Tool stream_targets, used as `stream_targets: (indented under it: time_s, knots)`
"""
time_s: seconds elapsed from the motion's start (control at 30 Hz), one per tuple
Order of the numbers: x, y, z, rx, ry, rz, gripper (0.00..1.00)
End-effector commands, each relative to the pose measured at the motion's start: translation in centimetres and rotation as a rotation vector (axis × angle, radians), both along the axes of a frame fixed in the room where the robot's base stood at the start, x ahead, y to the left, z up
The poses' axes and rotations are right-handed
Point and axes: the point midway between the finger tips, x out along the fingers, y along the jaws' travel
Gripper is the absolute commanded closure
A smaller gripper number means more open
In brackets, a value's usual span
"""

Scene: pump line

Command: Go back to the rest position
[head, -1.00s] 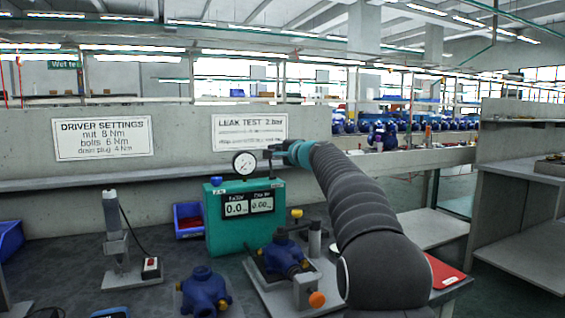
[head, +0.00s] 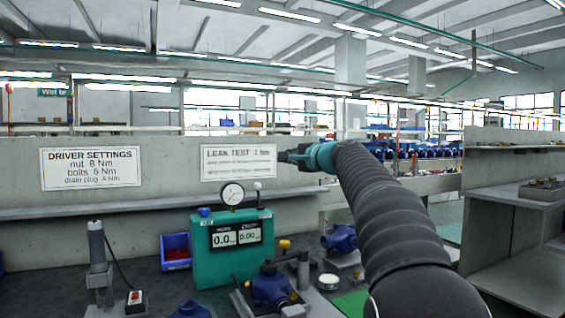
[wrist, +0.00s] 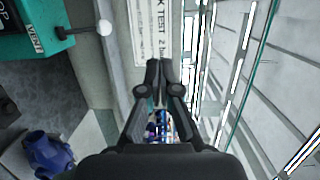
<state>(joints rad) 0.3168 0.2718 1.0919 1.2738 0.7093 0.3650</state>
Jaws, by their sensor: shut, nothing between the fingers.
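My gripper (head: 283,156) is raised in front of the back wall, its tip overlapping the right end of the leak test sign (head: 238,162) in the head view. In the wrist view my gripper (wrist: 160,65) points away from the camera with its two fingers close together. It is shut and nothing is held. My arm reaches in from the lower right of the head view and covers part of the bench.
The teal leak tester (head: 232,252) with a round gauge (head: 232,194) stands on the bench. A blue pump (head: 270,287) sits in a fixture, and another blue pump (head: 341,238) lies further right. A blue bin (head: 176,252) and a driver stand (head: 98,262) are to the left.

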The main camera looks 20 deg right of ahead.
Motion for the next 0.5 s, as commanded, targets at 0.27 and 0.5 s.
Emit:
stream_targets:
  time_s: [0.27, 0.5]
  knots:
    - [0.0, 0.1, 0.0, 0.000, 0.001, 0.002, 1.00]
    - [-3.1, 2.9, -2.0, -0.119, 0.055, 0.027, 1.00]
